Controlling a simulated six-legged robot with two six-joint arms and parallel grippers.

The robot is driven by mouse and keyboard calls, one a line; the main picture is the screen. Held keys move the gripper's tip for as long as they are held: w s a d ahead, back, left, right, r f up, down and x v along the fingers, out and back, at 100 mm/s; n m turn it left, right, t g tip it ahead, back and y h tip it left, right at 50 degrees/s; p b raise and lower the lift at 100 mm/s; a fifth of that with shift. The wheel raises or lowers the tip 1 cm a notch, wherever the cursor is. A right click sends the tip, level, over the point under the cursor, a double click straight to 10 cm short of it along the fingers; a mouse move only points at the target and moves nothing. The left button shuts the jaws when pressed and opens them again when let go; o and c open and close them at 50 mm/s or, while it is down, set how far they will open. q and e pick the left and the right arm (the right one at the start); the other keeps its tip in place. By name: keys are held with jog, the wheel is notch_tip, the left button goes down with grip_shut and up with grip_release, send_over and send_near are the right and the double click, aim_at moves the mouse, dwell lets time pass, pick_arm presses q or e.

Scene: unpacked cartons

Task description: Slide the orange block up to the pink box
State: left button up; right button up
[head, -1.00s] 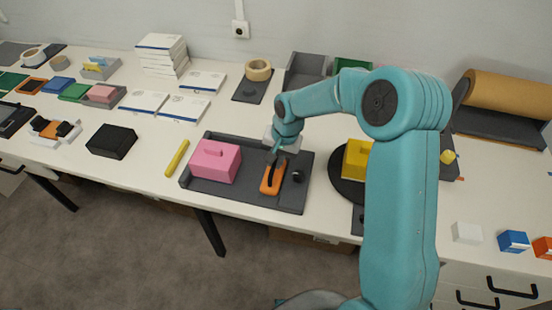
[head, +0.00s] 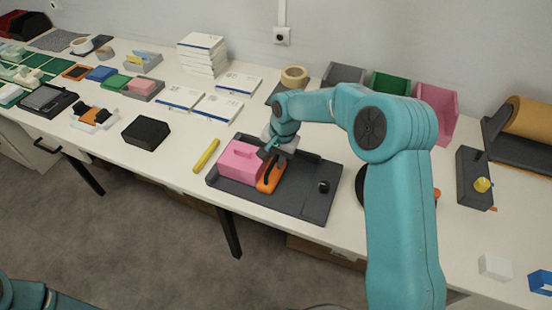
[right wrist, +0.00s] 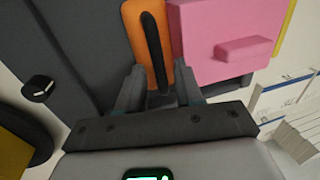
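The orange block (head: 268,182), with a black bar along its top, lies on the dark tray (head: 310,205). It stands right beside the pink box (head: 236,163), touching it or nearly so. In the right wrist view the orange block (right wrist: 133,22) and pink box (right wrist: 205,35) show only a very thin line between them. My right gripper (head: 272,150) is low at the block's far end. In the right wrist view its fingers (right wrist: 159,75) are spread, one on each side of the black bar, with gaps. My left gripper is out of view.
A black knob (head: 323,187) stands on the tray's right part, with bare tray around it. A yellow stick (head: 206,156) lies left of the tray, and a black box (head: 146,133) lies further left. Bins (head: 437,110) and white books (head: 218,107) stand behind.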

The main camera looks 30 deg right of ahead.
notch_tip(320, 180, up, 16)
jog(key=s+d, duration=0.2)
jog(key=shift+s, duration=0.3)
dwell(0.6)
